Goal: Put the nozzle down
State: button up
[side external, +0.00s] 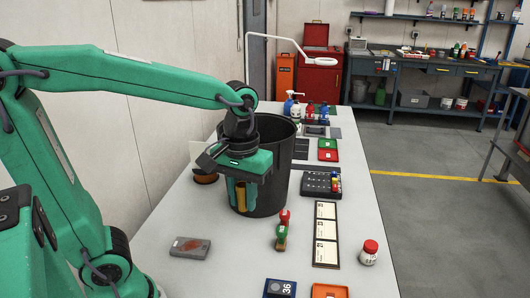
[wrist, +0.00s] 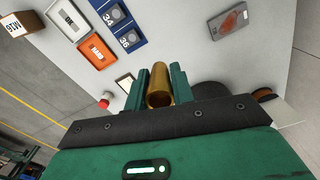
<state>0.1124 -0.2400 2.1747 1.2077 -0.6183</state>
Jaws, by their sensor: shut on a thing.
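My gripper (side external: 240,194) is shut on the brass-coloured nozzle (side external: 239,198), which hangs between the green fingers in front of the black bin. In the wrist view the nozzle (wrist: 159,92) shows its open round end, with one finger of my gripper (wrist: 158,88) on each side. Its gap above the table is hard to judge. Below in the side view, a blue holder marked 36 (side external: 280,288) and an orange tray (side external: 329,291) lie at the near edge. The wrist view shows the blue holder (wrist: 121,24) with 34 and 36, and the labelled orange tray (wrist: 96,52).
A large black bin (side external: 282,178) stands right behind my gripper. A rust-marked grey plate (side external: 190,247) lies at the near left.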

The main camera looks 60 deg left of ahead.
jog(key=w+a+n, duration=0.4)
jog(key=a, duration=0.4)
jog(key=n, duration=1.2)
send_over(183, 206)
notch_tip(183, 206, down, 11)
jog(key=shift+f, duration=5.65)
jog(key=shift+f, duration=0.2)
jog(key=o, duration=1)
jog(key=shift+r, duration=0.1)
